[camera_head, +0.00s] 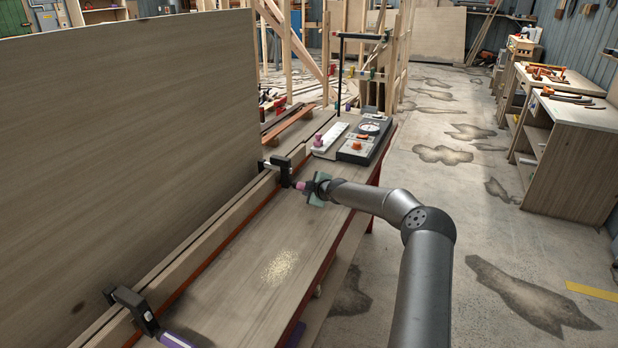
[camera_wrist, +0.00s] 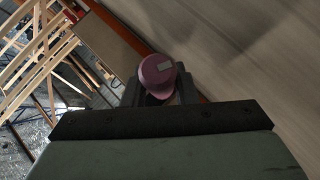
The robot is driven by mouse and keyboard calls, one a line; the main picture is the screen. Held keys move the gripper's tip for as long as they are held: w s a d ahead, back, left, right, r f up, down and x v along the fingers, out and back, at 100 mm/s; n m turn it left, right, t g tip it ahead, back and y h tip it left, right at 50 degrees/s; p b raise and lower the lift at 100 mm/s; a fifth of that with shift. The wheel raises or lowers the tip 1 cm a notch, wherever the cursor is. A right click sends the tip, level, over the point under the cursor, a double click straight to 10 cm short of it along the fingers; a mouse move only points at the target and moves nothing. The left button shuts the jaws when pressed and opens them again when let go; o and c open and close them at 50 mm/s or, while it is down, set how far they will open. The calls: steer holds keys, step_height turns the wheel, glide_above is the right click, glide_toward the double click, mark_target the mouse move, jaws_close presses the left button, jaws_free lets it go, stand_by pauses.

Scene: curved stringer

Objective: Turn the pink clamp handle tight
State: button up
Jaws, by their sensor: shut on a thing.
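The pink clamp handle (camera_wrist: 158,76) shows end-on in the wrist view, between the dark fingers of my gripper (camera_wrist: 160,95). My gripper is shut on it. In the head view the handle (camera_head: 300,185) is a small pink piece at the tip of my gripper (camera_head: 305,186). It sticks out to the right of a black clamp (camera_head: 279,167) on the long wooden strip at the panel's foot. My gripper reaches it from the right, just above the bench top. The fingers hide part of the handle.
A second black clamp with a purple handle (camera_head: 175,340) is at the lower left. A large wooden panel (camera_head: 130,130) stands along the left. A console with dials and an orange knob (camera_head: 364,140) sits on the far bench end. The near bench top (camera_head: 250,245) is clear except for sawdust.

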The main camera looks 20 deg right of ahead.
steer(key=shift+w+d+m+g+y, duration=0.1)
steer(key=shift+m+g+y, duration=0.4)
steer(key=shift+g, duration=0.1)
steer(key=shift+m+g+y+b, duration=0.4)
steer(key=shift+g+b, duration=0.2)
steer(key=shift+b, duration=0.5)
steer(key=shift+r+m+g+y, duration=0.1)
steer(key=shift+m+g+y, duration=0.2)
steer(key=shift+g+y, duration=0.15)
steer(key=shift+r+m+g+y, duration=0.1)
steer(key=shift+m+g+y, duration=0.3)
steer(key=shift+g+y, duration=0.05)
steer(key=shift+p, duration=0.4)
steer(key=o, duration=1)
